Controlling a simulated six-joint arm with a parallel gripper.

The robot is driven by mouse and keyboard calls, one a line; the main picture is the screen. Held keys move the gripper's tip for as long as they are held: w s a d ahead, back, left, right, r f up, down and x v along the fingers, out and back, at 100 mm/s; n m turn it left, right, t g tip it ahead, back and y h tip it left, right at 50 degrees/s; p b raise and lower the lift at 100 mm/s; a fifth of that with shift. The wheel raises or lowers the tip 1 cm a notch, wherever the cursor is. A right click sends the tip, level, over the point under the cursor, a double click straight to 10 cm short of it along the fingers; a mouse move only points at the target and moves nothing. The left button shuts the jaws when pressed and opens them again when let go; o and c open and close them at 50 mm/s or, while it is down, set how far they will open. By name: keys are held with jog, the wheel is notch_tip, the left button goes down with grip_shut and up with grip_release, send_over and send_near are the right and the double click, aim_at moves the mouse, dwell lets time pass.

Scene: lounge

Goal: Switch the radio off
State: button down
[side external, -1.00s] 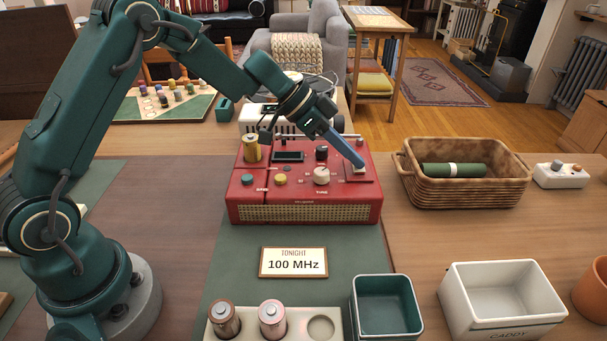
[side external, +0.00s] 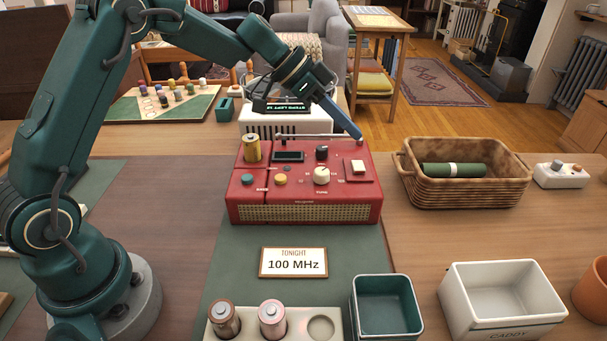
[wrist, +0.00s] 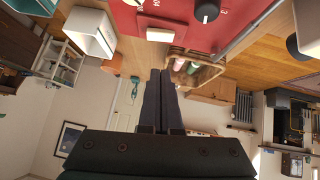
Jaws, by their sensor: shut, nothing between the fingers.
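The red radio (side external: 305,210) stands on the green mat, and part of its red top (wrist: 150,15) shows in the wrist view. A cream switch (side external: 357,168) sits on a raised red plate at the top right of the radio. It also shows in the wrist view (wrist: 160,35). The radio's small screen (side external: 287,156) looks dark. A cream knob (side external: 321,176), a black knob (side external: 322,152) and a yellow cylinder (side external: 252,149) are on the top. My gripper (side external: 357,136) is shut and empty, above and slightly behind the switch, apart from it. Its closed fingers show in the wrist view (wrist: 160,75).
A wicker basket (side external: 470,195) with a green roll stands right of the radio. A card (side external: 293,263) reading 100 MHz, a battery holder (side external: 250,325), a green bin (side external: 386,310) and a white caddy (side external: 502,310) are in front. Free table lies between radio and caddy.

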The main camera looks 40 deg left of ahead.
jog(key=v, duration=0.9)
jog(key=shift+f, duration=0.15)
